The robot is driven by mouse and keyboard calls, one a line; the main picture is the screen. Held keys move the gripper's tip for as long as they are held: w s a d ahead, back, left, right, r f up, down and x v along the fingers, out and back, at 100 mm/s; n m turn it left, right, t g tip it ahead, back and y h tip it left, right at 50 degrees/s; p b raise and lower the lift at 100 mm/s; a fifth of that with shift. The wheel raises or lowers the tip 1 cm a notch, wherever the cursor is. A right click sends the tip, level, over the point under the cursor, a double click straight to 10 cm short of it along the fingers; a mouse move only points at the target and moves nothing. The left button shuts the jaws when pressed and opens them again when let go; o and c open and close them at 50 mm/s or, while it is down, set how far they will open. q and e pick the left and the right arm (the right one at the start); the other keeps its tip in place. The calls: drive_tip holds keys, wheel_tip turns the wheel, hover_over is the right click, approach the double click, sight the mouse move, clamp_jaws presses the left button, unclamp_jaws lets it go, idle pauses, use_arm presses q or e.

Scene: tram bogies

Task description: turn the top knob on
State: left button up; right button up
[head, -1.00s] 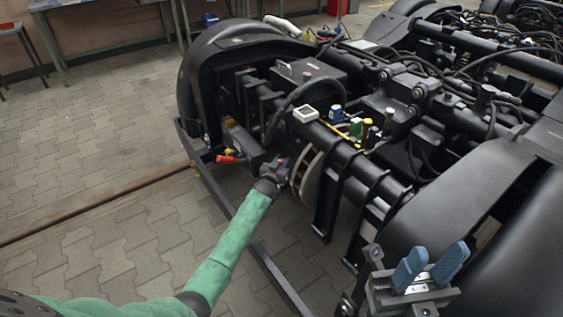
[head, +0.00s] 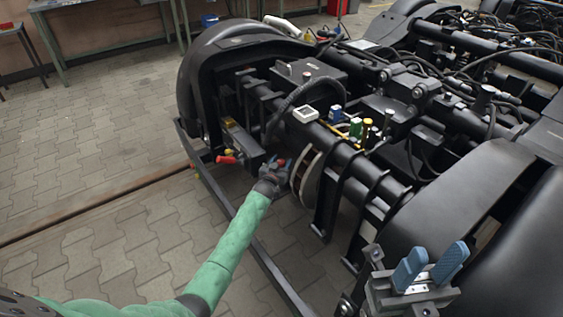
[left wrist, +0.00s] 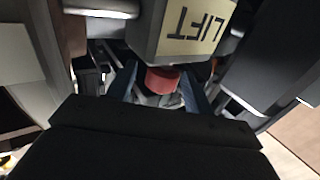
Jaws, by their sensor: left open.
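A red knob (left wrist: 162,79) shows in the left wrist view below a box with a pale label reading LIFT (left wrist: 195,30), upside down in that view. My left gripper (left wrist: 162,92) is open, with its blue fingers on either side of the red knob; contact cannot be told. In the head view my left gripper (head: 280,166) is low at the bogie's near side, with a bit of red at its fingertips. Which knob is the top one is unclear. My right gripper (head: 430,268) is open and empty at the lower right.
A red handle (head: 227,159) sticks out from a grey box left of my left gripper. The black bogie frame (head: 345,150) with a brake disc (head: 308,172) stands close on the right. Paved floor (head: 130,215) lies free at the left.

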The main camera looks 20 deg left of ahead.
use_arm(q)
drive_tip(key=s+p, duration=0.1)
drive_tip(key=s, duration=0.6)
drive_tip(key=shift+s+a+p, duration=0.15)
drive_tip(key=shift+a+p, duration=0.1)
drive_tip(key=shift+p, duration=0.05)
